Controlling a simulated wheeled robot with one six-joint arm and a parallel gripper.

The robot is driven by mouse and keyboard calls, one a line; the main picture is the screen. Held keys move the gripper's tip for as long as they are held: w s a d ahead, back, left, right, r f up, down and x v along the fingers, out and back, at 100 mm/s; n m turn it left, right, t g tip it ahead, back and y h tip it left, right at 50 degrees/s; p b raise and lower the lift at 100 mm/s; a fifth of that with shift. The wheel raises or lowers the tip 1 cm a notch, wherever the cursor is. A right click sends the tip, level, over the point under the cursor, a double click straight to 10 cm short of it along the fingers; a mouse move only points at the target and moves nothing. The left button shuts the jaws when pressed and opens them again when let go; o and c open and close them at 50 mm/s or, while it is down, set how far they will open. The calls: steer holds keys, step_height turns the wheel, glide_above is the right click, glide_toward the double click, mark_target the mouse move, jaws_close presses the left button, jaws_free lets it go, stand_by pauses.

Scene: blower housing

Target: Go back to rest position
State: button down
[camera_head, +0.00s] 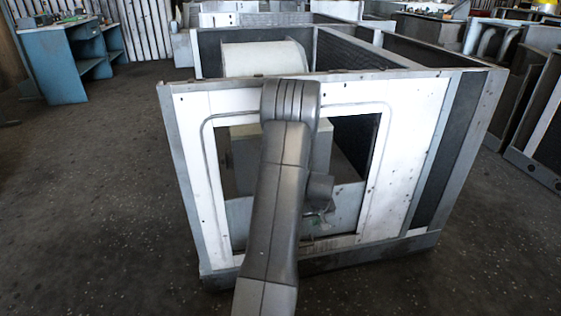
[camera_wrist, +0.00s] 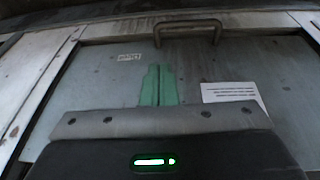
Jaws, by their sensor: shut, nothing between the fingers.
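The blower housing (camera_head: 400,150) stands ahead in the head view, with a white front frame around a large square opening. My arm reaches down across the front of that opening. My gripper (camera_wrist: 158,70) shows in the wrist view as two green fingers, close together with nothing between them. In the head view the arm mostly hides it near the lower part of the opening. In the wrist view the fingers point at a grey panel (camera_wrist: 100,80) with a metal handle (camera_wrist: 188,30) above them. Whether they touch the panel I cannot tell.
A white label (camera_wrist: 129,57) and a white paper (camera_wrist: 229,92) are on the panel. A pale rounded blower casing (camera_head: 262,58) sits inside the housing. A blue workbench (camera_head: 55,65) stands at the back left. More metal housings are at the right. The dark floor at left is clear.

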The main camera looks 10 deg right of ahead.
mark_target(313, 242)
steer(key=shift+f, duration=0.1)
steer(key=b+x, duration=0.1)
steer(key=x, duration=0.3)
steer(key=b+x, duration=0.2)
steer(key=x, duration=0.2)
steer(key=b+x, duration=0.2)
steer(key=x, duration=0.2)
steer(key=shift+s+d+f, duration=0.1)
steer(key=shift+s+f, duration=0.2)
steer(key=shift+d+f+b, duration=0.15)
steer(key=shift+f+b, duration=0.15)
steer(key=shift+f, duration=0.4)
